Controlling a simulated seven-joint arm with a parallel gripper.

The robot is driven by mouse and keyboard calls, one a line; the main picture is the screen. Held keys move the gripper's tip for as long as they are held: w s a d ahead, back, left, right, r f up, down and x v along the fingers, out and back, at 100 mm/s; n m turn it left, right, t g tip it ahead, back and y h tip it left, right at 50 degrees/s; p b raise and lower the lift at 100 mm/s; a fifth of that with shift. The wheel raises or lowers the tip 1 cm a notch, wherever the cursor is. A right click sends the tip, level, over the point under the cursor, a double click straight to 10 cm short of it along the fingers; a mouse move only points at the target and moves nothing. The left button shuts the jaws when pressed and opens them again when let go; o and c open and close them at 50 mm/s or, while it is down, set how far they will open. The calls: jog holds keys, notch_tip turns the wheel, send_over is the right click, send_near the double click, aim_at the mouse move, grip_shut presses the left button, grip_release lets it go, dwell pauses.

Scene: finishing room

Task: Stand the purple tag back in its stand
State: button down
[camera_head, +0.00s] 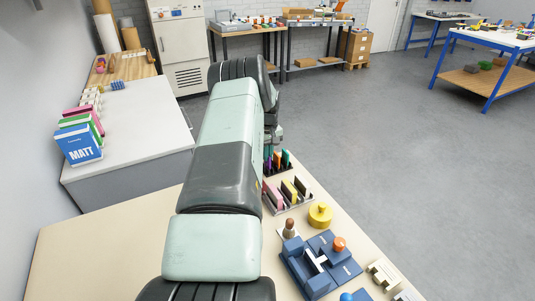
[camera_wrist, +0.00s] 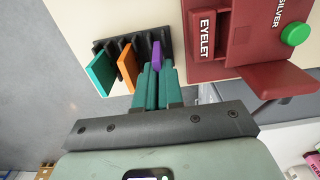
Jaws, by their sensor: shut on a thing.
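The purple tag (camera_wrist: 157,56) shows in the wrist view between the tips of my gripper (camera_wrist: 157,72), whose teal fingers are shut on it. It is at the right end of the dark slotted stand (camera_wrist: 139,42); I cannot tell if its foot is seated in a slot. An orange tag (camera_wrist: 127,68) and a teal tag (camera_wrist: 102,72) stand in the same stand to the left. In the head view, the stand (camera_head: 279,171) is partly hidden behind my arm, with the purple tag (camera_head: 268,166) beside the arm's edge.
A dark red press marked EYELET (camera_wrist: 207,40) with a green knob (camera_wrist: 295,34) stands close right of the stand in the wrist view. In the head view, a rack of pink, yellow and dark pieces (camera_head: 288,196), a yellow round part (camera_head: 320,214) and a blue fixture (camera_head: 318,266) lie nearer.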

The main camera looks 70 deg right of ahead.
jog(key=shift+f, duration=0.6)
jog(key=c, duration=1.5)
grip_release()
jog(key=shift+c, duration=0.2)
notch_tip(320, 180, up, 11)
